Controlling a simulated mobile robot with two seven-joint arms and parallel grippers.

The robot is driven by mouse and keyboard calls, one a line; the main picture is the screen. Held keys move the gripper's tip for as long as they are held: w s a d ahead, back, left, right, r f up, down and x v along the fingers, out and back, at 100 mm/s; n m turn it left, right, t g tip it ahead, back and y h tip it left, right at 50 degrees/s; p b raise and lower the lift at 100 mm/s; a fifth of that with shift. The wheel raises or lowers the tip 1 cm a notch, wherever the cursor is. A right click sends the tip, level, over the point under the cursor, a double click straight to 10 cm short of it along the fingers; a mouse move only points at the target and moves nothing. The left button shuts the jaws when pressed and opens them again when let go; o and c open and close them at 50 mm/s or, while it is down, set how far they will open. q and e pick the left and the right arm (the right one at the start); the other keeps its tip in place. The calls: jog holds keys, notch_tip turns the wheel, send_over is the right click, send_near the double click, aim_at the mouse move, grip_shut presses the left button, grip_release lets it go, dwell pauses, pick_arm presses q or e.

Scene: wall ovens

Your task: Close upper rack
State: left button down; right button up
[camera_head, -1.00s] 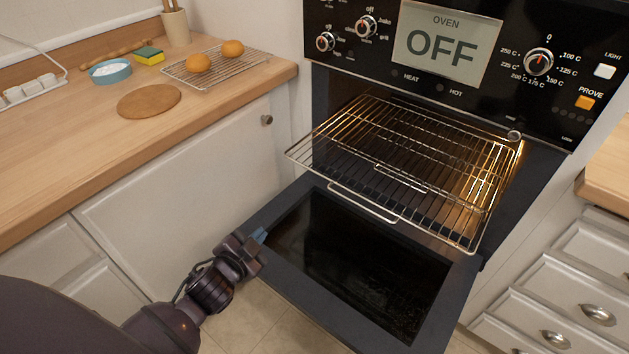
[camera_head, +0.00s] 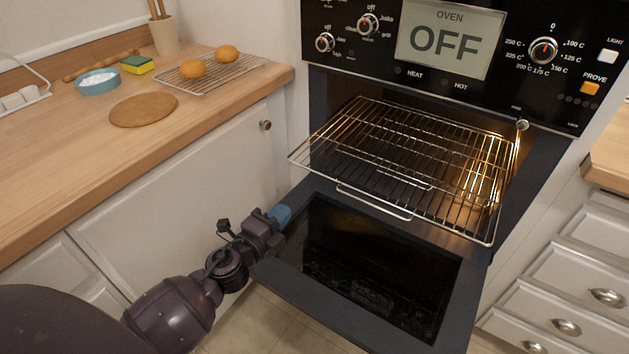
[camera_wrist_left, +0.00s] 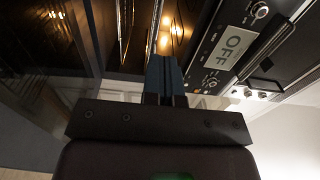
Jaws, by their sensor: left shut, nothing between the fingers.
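The upper rack (camera_head: 440,205) is a wire grid pulled well out of the oven, jutting over the lowered oven door (camera_head: 455,300). A second wire rack shows below or behind it, and the overlap makes the two hard to separate. My left gripper (camera_head: 283,214) is shut and empty, with blue fingertips, over the left edge of the open door, lower left of the rack's front corner and apart from the rack. In the left wrist view my blue fingers (camera_wrist_left: 165,78) are together, pointing toward the lit oven. My right gripper is not in view.
The control panel (camera_head: 450,45) above the oven reads OFF. On the left, a wooden counter (camera_head: 200,115) holds a wire rack with two buns, a round board, a bowl and a sponge. White drawers (camera_head: 570,285) stand at the right.

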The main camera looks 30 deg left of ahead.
pick_arm(q)
jog(key=w, duration=1.3)
jog(key=shift+d, duration=0.15)
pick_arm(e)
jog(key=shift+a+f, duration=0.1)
pick_arm(q)
jog(key=shift+w, duration=0.15)
